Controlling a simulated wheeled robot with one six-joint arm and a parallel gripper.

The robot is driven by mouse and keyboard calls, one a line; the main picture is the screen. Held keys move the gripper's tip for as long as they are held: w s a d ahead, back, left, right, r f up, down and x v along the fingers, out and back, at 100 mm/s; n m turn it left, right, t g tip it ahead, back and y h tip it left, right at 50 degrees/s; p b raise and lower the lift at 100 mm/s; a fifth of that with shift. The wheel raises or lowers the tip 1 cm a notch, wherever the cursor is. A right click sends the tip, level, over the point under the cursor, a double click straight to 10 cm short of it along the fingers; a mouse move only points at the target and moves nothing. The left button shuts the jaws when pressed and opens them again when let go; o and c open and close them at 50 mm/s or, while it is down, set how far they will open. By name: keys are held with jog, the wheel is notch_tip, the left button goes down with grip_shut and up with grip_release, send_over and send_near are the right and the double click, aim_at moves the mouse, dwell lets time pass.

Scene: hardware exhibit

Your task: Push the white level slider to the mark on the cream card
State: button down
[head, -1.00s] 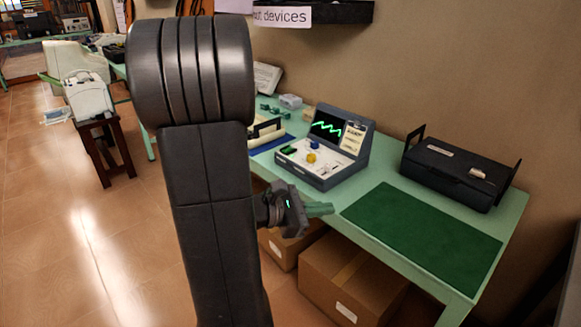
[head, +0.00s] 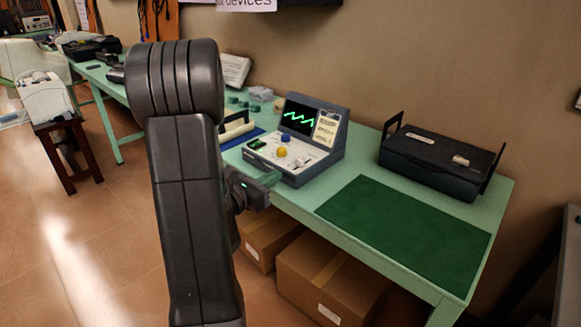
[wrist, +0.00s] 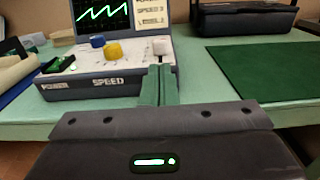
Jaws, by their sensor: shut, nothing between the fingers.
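The grey console (head: 322,165) stands on the green table, with a green wave on its screen (head: 299,118). The cream card (head: 327,128) is right of the screen; in the wrist view (wrist: 153,14) a line reads "SPEED 3", with blurred text below. The panel has a blue knob (wrist: 97,41) and a yellow knob (wrist: 113,51). The white level slider (wrist: 160,47) is right of them, just beyond my fingertips in the wrist view; I cannot tell whether they touch. My gripper (wrist: 158,72) is shut and empty, at the console's front edge; it also shows in the head view (head: 270,180).
A dark green mat (head: 400,228) lies right of the console, with a black case (head: 440,165) behind it. A blue mat with a cream item (head: 236,130) is to the left. Cardboard boxes (head: 325,280) stand under the table. The green mat is bare.

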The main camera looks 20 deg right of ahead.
aim_at(298, 162)
jog(key=x, duration=0.7)
jog(key=shift+d, duration=0.15)
jog(key=shift+w+d+f+b, duration=0.15)
jog(key=shift+w+d+b, duration=0.1)
jog(key=shift+d+b, duration=0.3)
jog(key=shift+w+d, duration=0.15)
jog(key=shift+d, duration=0.2)
